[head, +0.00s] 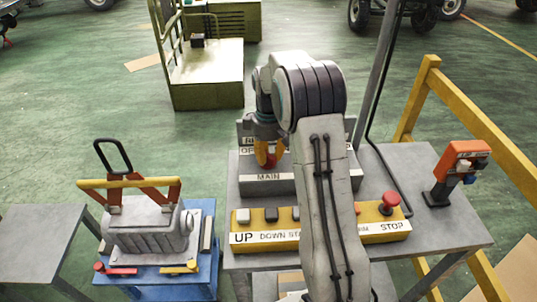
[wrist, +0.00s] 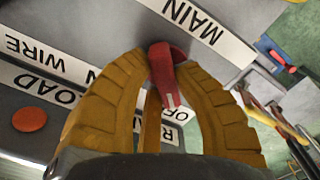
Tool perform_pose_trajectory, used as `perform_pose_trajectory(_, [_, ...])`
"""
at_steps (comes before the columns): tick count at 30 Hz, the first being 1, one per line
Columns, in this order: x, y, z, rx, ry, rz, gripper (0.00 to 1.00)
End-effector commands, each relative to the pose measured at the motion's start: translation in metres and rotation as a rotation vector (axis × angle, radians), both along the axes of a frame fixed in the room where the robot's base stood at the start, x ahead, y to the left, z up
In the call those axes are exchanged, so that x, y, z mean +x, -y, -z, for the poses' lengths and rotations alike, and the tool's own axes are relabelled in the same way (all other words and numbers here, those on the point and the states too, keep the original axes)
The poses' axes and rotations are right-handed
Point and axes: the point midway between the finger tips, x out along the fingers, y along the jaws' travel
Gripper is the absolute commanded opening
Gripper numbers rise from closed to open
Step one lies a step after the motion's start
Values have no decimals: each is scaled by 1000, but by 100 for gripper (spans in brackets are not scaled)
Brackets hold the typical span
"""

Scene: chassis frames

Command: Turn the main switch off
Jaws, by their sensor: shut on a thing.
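The main switch is a red handle (wrist: 166,78) on a grey box (head: 254,187) labelled MAIN. In the wrist view the handle has a pale mark at its end and points toward a partly covered label beginning "OF" (wrist: 183,114). The MAIN label (wrist: 197,31) is at its other end. My gripper (wrist: 164,72) has its yellow fingers shut on the handle, one on each side. In the head view my gripper (head: 266,157) is at the box, above the MAIN label, and only a bit of red shows between the fingers.
A yellow panel (head: 284,243) with several buttons and a red STOP knob (head: 391,199) lies in front of the box, partly behind my arm. An orange control on a stand (head: 459,160) is at right. A machine with a black handle (head: 150,226) stands on a blue table at left.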

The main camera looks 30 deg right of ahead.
Motion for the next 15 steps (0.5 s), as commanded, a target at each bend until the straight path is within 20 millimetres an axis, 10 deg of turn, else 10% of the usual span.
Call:
perform_pose_trajectory(5, [-1,-1,2,2,-6,-3,0])
perform_pose_trajectory(6, [-1,-1,2,2,-6,-3,27])
perform_pose_trajectory(15, [-1,0,1,1,-3,-1,53])
